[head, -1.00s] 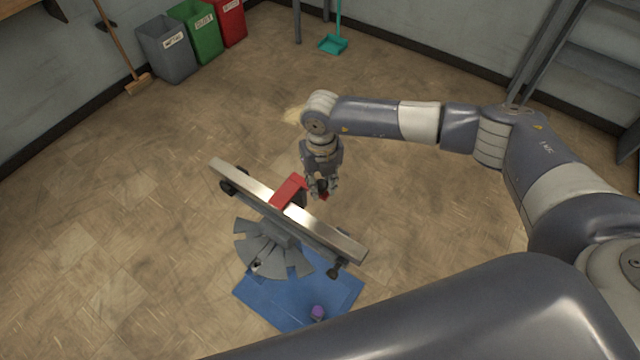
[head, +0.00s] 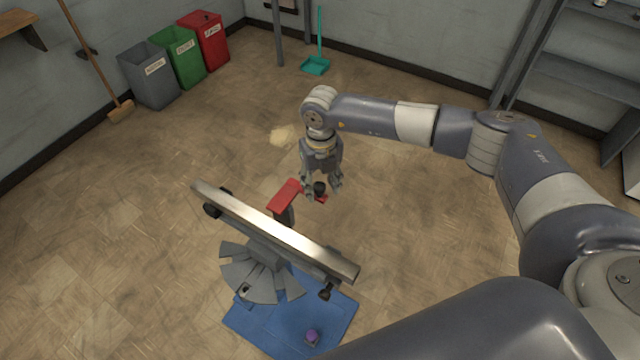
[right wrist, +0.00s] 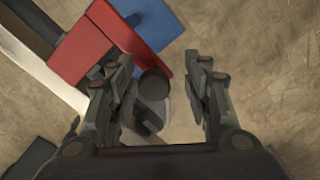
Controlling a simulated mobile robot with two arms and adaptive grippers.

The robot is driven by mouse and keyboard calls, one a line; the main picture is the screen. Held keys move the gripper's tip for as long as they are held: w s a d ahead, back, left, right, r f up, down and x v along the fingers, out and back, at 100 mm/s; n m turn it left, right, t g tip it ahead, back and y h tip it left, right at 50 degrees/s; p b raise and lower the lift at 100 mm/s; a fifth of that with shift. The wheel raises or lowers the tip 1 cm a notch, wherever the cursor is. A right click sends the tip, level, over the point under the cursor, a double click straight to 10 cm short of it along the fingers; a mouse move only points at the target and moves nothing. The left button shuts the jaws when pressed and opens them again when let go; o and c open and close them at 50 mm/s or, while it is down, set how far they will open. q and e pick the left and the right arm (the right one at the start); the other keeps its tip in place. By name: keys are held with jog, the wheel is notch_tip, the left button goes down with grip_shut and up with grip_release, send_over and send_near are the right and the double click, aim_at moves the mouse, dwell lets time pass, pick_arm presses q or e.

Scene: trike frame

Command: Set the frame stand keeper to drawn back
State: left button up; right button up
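The frame stand's long metal bar (head: 270,228) lies diagonally above a grey fanned base (head: 262,278). A red part (head: 285,194), which I take as the keeper, stands on the bar's far side, with a visible gap from the bar's top in the head view. A dark round knob (head: 320,188) sits at its right end; it also shows in the right wrist view (right wrist: 154,84). My right gripper (head: 322,190) is over the knob, its fingers (right wrist: 165,90) spread on either side. The right finger in the wrist view is clear of the knob. My left gripper is out of view.
Grey (head: 150,75), green (head: 180,56) and red (head: 204,40) bins stand at the back left. The floor around the stand is clear.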

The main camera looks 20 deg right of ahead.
jog(key=shift+a, duration=0.1)
notch_tip(320, 180, up, 12)
dwell(0.5)
